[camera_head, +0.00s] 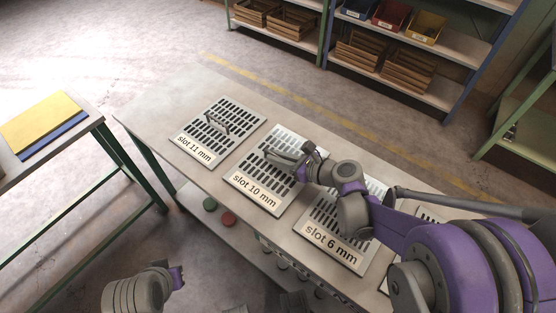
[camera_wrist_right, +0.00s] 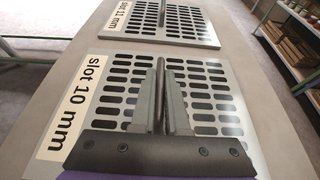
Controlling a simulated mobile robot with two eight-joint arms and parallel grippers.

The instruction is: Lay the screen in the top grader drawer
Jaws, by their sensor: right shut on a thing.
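Several slotted grey screens with handles lie in a row on a long table. The slot 10 mm screen (camera_head: 255,193) is in the middle of the head view and fills the lower part of the right wrist view (camera_wrist_right: 215,128). My right gripper (camera_head: 290,158) is shut on its upright handle; its two fingers (camera_wrist_right: 163,115) flank the handle in the right wrist view. The slot 11 mm screen (camera_head: 190,144) lies to the left, and the slot 6 mm screen (camera_head: 332,246) to the right, partly behind my arm. My left gripper (camera_head: 177,277) is at the lower left, away from the table. No drawer is clearly visible.
The long table (camera_head: 160,100) has bare room at its left end. A green and a red button (camera_head: 229,220) sit below its front edge. A side table (camera_head: 100,118) holds yellow and blue sheets. Shelves with wooden crates (camera_head: 408,68) and coloured bins stand behind.

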